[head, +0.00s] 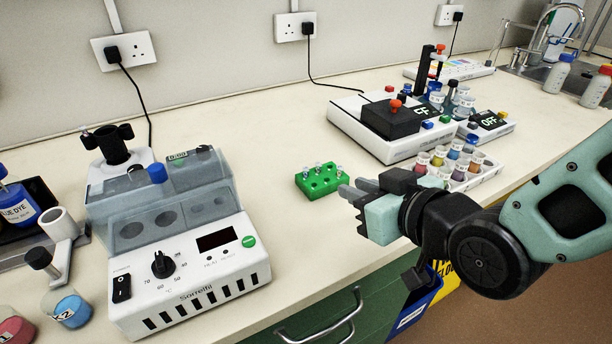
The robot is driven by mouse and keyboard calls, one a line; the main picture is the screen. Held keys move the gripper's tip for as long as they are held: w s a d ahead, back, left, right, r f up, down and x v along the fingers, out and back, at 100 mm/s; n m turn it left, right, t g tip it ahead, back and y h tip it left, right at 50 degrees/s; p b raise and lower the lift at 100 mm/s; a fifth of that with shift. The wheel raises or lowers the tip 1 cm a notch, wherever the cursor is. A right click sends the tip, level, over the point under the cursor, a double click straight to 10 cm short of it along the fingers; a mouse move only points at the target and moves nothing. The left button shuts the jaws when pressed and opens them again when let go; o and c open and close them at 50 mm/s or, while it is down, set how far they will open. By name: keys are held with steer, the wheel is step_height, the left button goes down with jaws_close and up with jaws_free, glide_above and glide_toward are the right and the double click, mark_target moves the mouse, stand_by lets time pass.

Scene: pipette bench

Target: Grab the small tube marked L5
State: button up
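A green rack (322,181) on the bench holds several small clear tubes (318,169) standing upright. Their markings are too small to read, so I cannot tell which is L5. My gripper (352,191) is just right of the rack, over the front part of the bench, with its grey fingers pointing left. The two fingertips show apart, so it looks open, and I see nothing between them. The fingers are clear of the tubes in this view.
A white heating block (190,275) with a grey lid stands at left. A drawer handle (325,325) juts out below the bench edge. Bench behind the green rack is clear.

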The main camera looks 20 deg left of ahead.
mark_target(308, 171)
steer(key=p+x, duration=0.2)
steer(key=x, duration=1.2)
steer(key=shift+a+f+p, duration=0.1)
steer(key=shift+f+p, duration=0.05)
steer(key=shift+p, duration=0.2)
jaws_close()
